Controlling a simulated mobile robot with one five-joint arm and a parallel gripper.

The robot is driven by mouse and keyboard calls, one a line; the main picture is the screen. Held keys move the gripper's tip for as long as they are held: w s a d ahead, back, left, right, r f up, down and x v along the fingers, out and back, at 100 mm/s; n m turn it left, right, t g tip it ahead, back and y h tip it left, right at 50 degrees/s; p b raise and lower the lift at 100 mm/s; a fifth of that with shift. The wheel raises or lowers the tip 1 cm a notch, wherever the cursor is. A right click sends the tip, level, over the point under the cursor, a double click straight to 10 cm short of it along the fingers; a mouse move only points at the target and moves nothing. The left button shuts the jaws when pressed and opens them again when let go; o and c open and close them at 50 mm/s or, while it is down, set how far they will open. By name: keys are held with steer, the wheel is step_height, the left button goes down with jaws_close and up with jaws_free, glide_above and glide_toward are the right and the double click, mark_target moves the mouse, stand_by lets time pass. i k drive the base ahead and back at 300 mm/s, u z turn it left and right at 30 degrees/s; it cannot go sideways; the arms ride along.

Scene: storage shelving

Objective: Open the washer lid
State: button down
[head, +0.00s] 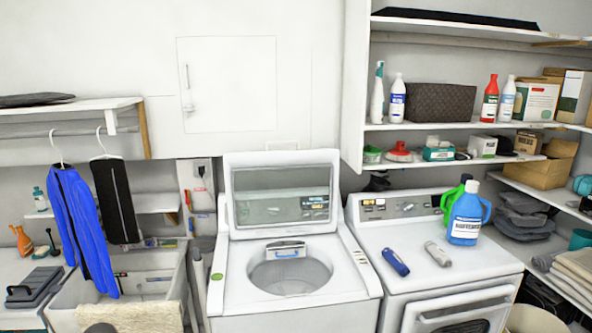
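The white top-load washer (217,285) stands in the middle of the head view. Its lid (283,157) stands raised and upright at the back, with a glass window (282,194) in it. The round drum opening (290,275) below is uncovered. A small label with a blue mark (286,250) sits at the back of the opening. My gripper does not show in this view.
A white front-load machine (450,305) stands to the right, with a blue jug (466,215), a green jug (450,200) and two small items on top. A sink (150,285) stands left, below hanging clothes (83,225). Loaded shelves (470,127) are at right.

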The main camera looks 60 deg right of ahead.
mark_target(265, 160)
steer(key=z, duration=0.05)
steer(key=i, duration=0.85)
